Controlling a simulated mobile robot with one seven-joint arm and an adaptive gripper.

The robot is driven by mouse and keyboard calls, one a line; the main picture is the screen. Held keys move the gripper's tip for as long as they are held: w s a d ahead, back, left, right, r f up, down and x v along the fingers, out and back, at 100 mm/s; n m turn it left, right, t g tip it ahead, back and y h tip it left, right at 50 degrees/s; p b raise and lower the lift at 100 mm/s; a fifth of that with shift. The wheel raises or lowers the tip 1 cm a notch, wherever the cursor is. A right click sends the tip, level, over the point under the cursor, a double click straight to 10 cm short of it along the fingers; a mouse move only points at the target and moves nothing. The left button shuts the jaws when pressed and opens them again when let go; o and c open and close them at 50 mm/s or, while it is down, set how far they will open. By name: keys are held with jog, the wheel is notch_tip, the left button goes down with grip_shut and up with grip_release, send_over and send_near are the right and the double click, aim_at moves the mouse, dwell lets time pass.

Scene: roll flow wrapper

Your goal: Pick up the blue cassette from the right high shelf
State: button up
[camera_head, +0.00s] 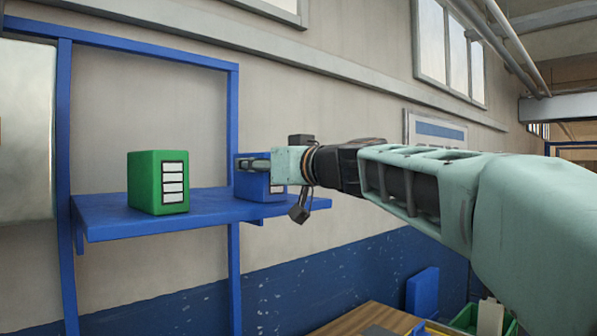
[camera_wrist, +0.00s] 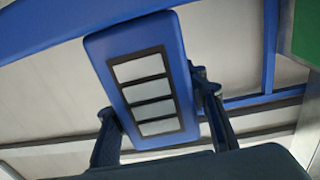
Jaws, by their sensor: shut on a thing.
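The blue cassette (camera_wrist: 178,50) is a blue block with a dark-framed label of pale panels. In the wrist view it sits between the two fingers of my gripper (camera_wrist: 165,125), which is shut on it. In the head view the blue cassette (camera_head: 252,187) is at the right end of the blue shelf (camera_head: 150,221), partly hidden behind my gripper (camera_head: 255,163). I cannot tell whether its base touches the shelf.
A green cassette (camera_head: 158,182) stands upright on the shelf to the left, with a clear gap. Blue uprights (camera_head: 233,110) hold the shelf before a grey wall. A wooden table (camera_head: 368,318) and a blue panel (camera_head: 422,292) are at the lower right.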

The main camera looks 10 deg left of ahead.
notch_tip(320, 180, up, 18)
jog(key=p, duration=0.5)
